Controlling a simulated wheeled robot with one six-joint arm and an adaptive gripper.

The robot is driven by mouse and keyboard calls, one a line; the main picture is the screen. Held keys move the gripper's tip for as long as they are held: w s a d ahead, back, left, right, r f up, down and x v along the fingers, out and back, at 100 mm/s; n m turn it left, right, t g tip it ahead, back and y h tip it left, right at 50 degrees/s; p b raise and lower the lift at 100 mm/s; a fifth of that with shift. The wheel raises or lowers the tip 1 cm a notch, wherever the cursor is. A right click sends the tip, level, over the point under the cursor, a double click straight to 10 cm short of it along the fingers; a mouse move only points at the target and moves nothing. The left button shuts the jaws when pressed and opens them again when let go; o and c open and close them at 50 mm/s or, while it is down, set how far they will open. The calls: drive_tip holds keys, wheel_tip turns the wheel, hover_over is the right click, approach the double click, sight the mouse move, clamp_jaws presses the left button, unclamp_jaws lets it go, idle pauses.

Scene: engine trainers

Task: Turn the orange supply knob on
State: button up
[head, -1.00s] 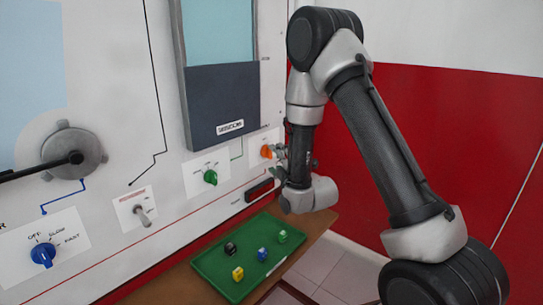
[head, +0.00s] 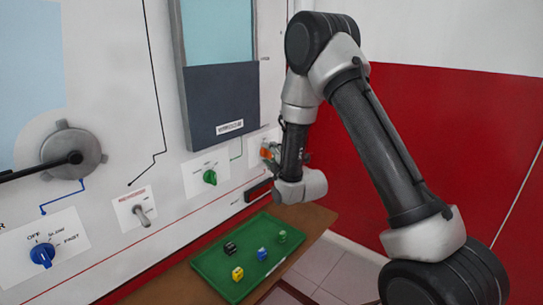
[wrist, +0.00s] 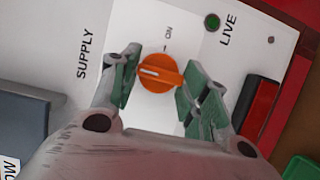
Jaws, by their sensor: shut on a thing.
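The orange supply knob (wrist: 158,73) sits on a white plate marked SUPPLY and ON in the wrist view. Its white line lies toward the left of the picture, while the ON mark (wrist: 168,33) is above it. My gripper (wrist: 160,80) is shut on the knob, one green-padded finger at each side. In the head view the knob (head: 265,153) shows partly beside my gripper at the panel. The OFF mark, if there is one, is hidden.
A round green LIVE lamp (wrist: 212,22) and a red-and-black switch (wrist: 258,108) are near the knob. A green knob (head: 210,177) is left along the panel. Below, a green tray (head: 215,283) on a brown shelf holds several small coloured blocks.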

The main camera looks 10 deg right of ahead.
drive_tip(key=shift+m, duration=0.3)
drive_tip(key=shift+w+d+r+m+g+y, duration=0.1)
drive_tip(key=shift+m+g+y, duration=0.8)
drive_tip(key=shift+m, duration=1.25)
drive_tip(key=shift+w+d+r+m+g+y, duration=0.15)
drive_tip(key=shift+m+g+y, duration=0.2)
drive_tip(key=shift+m+g, duration=1.4)
drive_tip(key=shift+s+d+r+m+g+y, duration=0.1)
drive_tip(key=shift+m+g+y, duration=0.6)
drive_tip(key=shift+m, duration=1.8)
drive_tip(key=o, duration=1)
drive_tip(key=shift+w, duration=0.1)
drive_tip(key=v, duration=1.2)
